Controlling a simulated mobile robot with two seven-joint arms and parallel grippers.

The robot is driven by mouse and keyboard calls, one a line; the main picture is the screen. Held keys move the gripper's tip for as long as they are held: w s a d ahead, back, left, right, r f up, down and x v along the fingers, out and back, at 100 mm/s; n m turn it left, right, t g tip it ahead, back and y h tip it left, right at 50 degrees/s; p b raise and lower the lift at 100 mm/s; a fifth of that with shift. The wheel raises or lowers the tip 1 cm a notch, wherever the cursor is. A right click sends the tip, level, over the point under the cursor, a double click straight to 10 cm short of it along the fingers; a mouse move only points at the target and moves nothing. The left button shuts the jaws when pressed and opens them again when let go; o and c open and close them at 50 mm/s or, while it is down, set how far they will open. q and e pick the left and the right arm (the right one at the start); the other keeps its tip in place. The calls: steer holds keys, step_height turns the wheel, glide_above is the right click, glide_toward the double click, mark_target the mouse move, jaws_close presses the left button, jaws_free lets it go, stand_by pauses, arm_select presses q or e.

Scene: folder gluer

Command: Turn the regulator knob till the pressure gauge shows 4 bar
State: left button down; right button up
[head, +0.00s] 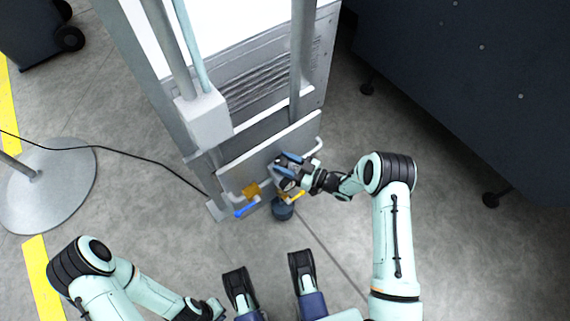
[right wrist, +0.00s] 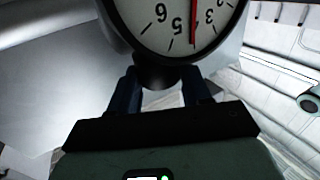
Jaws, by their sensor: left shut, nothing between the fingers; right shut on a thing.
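The pressure gauge (right wrist: 180,22) shows large and upside down at the top of the right wrist view, partly cut off. Its red needle lies between the 5 and the 3, where the 4 would stand; that numeral is not readable. The dark regulator knob (right wrist: 155,72) sits just under the dial, between the fingers of my right gripper (right wrist: 160,92), which is shut on it. In the head view my right gripper (head: 284,168) is at the panel and hides most of the regulator. My left gripper (head: 212,309) is shut and empty at the bottom edge, far from the regulator.
A blue lever (head: 246,209), a yellow lever (head: 295,197) and a dark bowl (head: 283,210) are close below the right gripper. A grey box (head: 204,119) hangs on the frame. A cable crosses the floor at left. A dark machine (head: 470,80) stands at right.

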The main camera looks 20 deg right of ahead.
arm_select(q)
steer(key=shift+s+f, duration=0.1)
steer(key=shift+s, duration=0.2)
arm_select(e)
steer(key=shift+d+f+n+g+y, duration=0.1)
steer(key=shift+f+n+g+y, duration=0.05)
steer(key=shift+n+g+y, duration=0.25)
steer(key=o, duration=1.1)
steer(key=shift+c, duration=0.2)
arm_select(q)
steer(key=w+r+t+p, duration=0.1)
steer(key=w+r+p, duration=0.1)
steer(key=w, duration=0.3)
steer(key=shift+w+d+r+t+p, duration=0.3)
steer(key=shift+w+r+t+p, duration=0.1)
steer(key=shift+r, duration=0.1)
arm_select(e)
steer(key=v, duration=1.3)
steer(key=shift+d, duration=0.2)
arm_select(q)
steer(key=shift+s, duration=0.1)
